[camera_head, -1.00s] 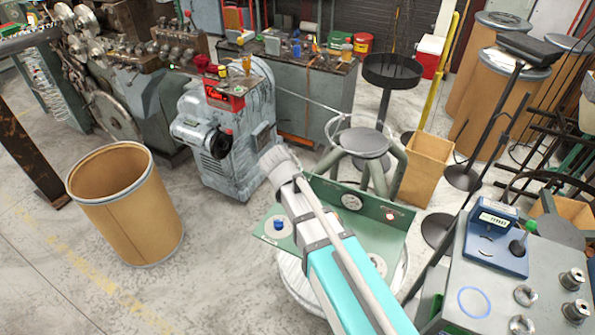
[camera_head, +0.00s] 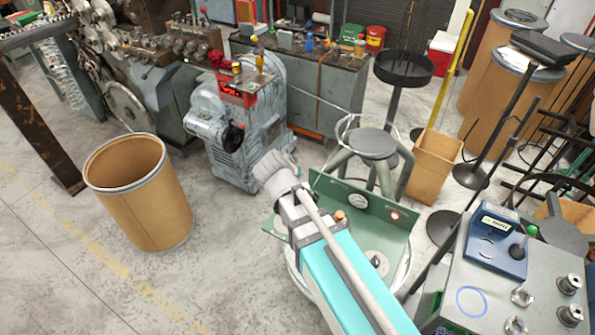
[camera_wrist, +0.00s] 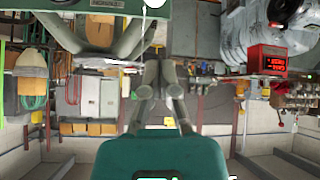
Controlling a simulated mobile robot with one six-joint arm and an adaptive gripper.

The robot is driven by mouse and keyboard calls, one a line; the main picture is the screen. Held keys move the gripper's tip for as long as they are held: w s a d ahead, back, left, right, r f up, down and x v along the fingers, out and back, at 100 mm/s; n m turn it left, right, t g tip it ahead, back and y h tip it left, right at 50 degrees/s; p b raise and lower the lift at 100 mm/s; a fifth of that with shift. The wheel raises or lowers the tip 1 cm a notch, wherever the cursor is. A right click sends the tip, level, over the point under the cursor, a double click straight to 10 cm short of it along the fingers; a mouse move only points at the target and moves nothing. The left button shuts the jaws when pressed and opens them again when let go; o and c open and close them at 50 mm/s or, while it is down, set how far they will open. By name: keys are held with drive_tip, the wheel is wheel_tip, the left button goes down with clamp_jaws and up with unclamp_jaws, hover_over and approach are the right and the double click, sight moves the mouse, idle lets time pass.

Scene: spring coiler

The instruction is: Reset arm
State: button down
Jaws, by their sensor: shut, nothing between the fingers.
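My arm, with a teal link and a grey joint, reaches up from the lower right in the head view, over a green panel (camera_head: 385,240) with a dial. My gripper (camera_wrist: 160,72) shows in the wrist view, where the scene appears upside down. Its two grey fingers stand close together, shut with nothing between them. A pale machine with a red box (camera_head: 237,94) stands beyond the arm, and the red box also shows at upper right in the wrist view (camera_wrist: 266,59).
A brown drum (camera_head: 145,205) stands on open floor at left. A stool (camera_head: 373,143), a cardboard bin (camera_head: 432,165) and a black round tray on a stand (camera_head: 403,67) are beyond the panel. A control box with a blue device (camera_head: 497,241) is close at lower right.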

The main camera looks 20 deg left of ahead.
drive_tip(key=shift+d, duration=0.1)
idle(0.3)
drive_tip(key=s+d+f+g, duration=0.1)
drive_tip(key=d+f+g, duration=0.1)
drive_tip(key=d, duration=0.9)
drive_tip(key=s+d+f+g+y, duration=0.1)
drive_tip(key=s+d+f+g, duration=0.1)
drive_tip(key=d, duration=0.9)
drive_tip(key=s+d+f+g, duration=0.1)
drive_tip(key=d+g, duration=0.3)
drive_tip(key=d, duration=0.8)
drive_tip(key=shift+s+f+n+b, duration=0.3)
drive_tip(key=shift+s+f+b, duration=0.1)
drive_tip(key=shift+s, duration=0.35)
